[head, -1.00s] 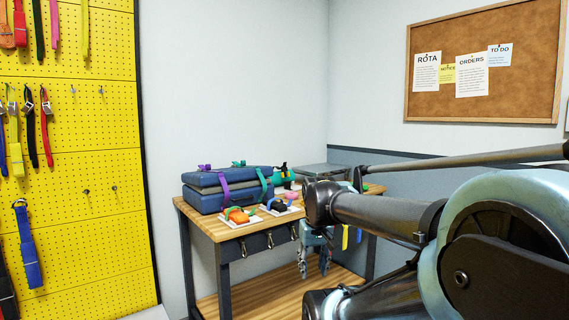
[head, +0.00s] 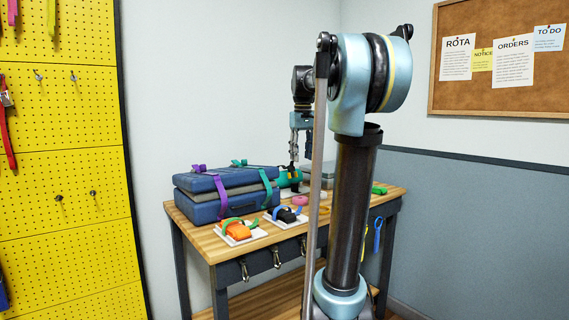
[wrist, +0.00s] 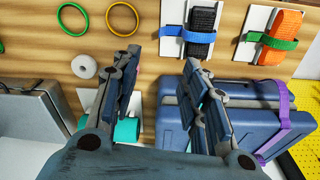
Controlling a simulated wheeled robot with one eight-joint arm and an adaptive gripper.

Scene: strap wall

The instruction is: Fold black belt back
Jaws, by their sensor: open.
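A black webbing bundle (head: 287,215) with a blue strap around it lies on a white card near the table's front edge. It also shows at the top of the wrist view (wrist: 203,28). A teal roll (head: 290,178) lies beside the blue case, partly hidden by my fingers in the wrist view (wrist: 126,131). No black belt shows clearly on the roll; one there could be hidden behind my gripper. My gripper (head: 293,160) points down above the roll. Its fingers (wrist: 162,60) are apart, with nothing visible between them.
A blue case (head: 225,190) with purple and green straps stands left of the roll. An orange bundle (head: 237,229) lies on a card in front. Yellow (wrist: 71,19) and green (wrist: 123,18) rings lie on the wooden tabletop (wrist: 30,50). A yellow pegboard (head: 65,160) stands left.

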